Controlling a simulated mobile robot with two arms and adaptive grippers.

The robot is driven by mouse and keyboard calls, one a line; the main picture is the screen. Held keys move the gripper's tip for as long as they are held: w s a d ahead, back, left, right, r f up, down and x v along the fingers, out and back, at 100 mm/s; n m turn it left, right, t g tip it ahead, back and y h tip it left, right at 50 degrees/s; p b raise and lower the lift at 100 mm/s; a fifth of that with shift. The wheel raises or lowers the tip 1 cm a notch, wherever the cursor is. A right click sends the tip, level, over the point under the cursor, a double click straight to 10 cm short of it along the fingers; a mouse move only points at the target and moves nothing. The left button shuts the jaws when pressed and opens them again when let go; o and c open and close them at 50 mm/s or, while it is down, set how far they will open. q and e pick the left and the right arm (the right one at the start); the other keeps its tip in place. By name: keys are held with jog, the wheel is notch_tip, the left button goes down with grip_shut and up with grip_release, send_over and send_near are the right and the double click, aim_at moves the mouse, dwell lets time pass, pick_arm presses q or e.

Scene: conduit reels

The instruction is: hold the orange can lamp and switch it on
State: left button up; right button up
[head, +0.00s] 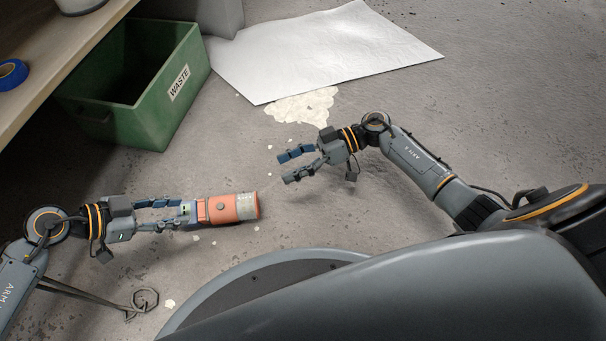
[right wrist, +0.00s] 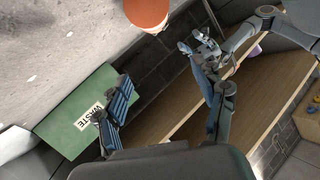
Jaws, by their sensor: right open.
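In the right wrist view the lamp's orange body (right wrist: 147,12) shows at the top edge, partly cut off.
A green waste bin (head: 176,85) stands at the upper left beside a wooden shelf (head: 62,40) with a blue tape roll (head: 12,74). A white sheet (head: 325,50) and a pale spill (head: 303,107) lie on the floor. A bent metal rod (head: 143,300) is at lower left.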

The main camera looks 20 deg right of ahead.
aim_at(257, 200)
jog(key=shift+m+g+h, duration=0.3)
jog(key=shift+m+h, duration=0.1)
jog(key=shift+m, duration=0.2)
jog(key=f, duration=0.1)
jog(key=s+d+f, duration=0.1)
jog(key=d+f, duration=0.1)
jog(key=shift+s, duration=0.3)
jog(key=shift+s+d+f, duration=0.1)
jog(key=shift+s+f, duration=0.05)
jog(key=shift+f, duration=0.15)
jog(key=x, duration=1.3)
jog(key=shift+a+f, duration=0.2)
jog(key=shift+f, duration=0.05)
jog(key=shift+c, duration=0.2)
pick_arm(q)
jog(key=shift+c, duration=0.2)
pick_arm(e)
jog(key=c, duration=1)
pick_arm(q)
grip_shut()
